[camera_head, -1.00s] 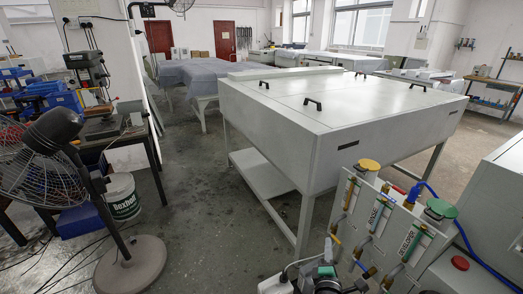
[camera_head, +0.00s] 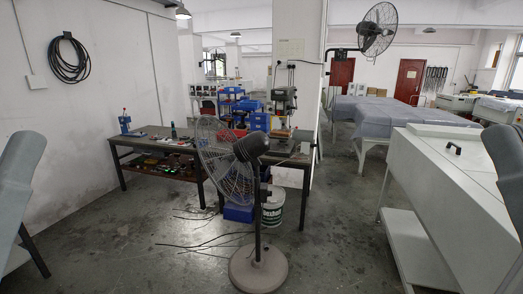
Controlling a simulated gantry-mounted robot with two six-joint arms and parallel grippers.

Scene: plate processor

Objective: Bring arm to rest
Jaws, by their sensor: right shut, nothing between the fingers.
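A grey part of my right arm (camera_head: 507,165) stands at the right edge, in front of the large white processor. A similar grey part of my left arm (camera_head: 20,165) stands at the left edge. My left gripper does not show. Neither arm part holds anything that I can see.
A black pedestal fan (camera_head: 258,200) stands ahead, with a white bucket (camera_head: 272,208) behind it. A workbench (camera_head: 160,145) with tools runs along the left wall. The white processor (camera_head: 440,185) stands at the right. The floor (camera_head: 120,250) at the front left is mostly clear.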

